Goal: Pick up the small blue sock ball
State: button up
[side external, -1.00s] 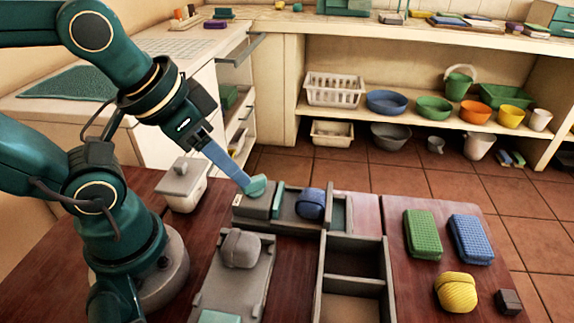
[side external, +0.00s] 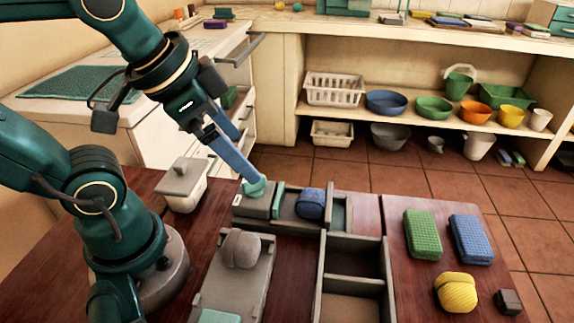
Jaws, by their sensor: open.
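The small blue sock ball (side external: 311,203) sits in the right part of a grey tray (side external: 343,216), just right of a teal upright divider. My gripper (side external: 252,178) is open, its long blue fingers slanting down to the right. Its tips are over the grey block at the tray's left end, left of the ball and apart from it. A small teal piece (side external: 257,189) is at the fingertips; I cannot tell whether it belongs to the gripper or lies on the block.
A grey rounded ball (side external: 240,249) lies on a grey board in front. A divided box (side external: 352,258) stands right of it. Green (side external: 423,234) and blue (side external: 470,240) sponges, a yellow ball (side external: 456,292) and a dark cube (side external: 508,302) are at right. A lidded white container (side external: 181,186) is at left.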

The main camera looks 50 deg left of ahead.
jog(key=w+r+m+g, duration=0.1)
jog(key=w+m, duration=0.2)
jog(key=w, duration=0.2)
jog(key=m+g, duration=0.4)
send_over(312, 195)
notch_tip(312, 195, down, 7)
jog(key=shift+a+f, duration=0.1)
notch_tip(312, 195, down, 3)
jog(key=shift+f+g, duration=0.1)
jog(key=shift+g, duration=0.3)
jog(key=shift+f, duration=2.45)
jog(key=c, duration=1.5)
jog(key=shift+r, duration=0.1)
jog(key=shift+c, duration=0.2)
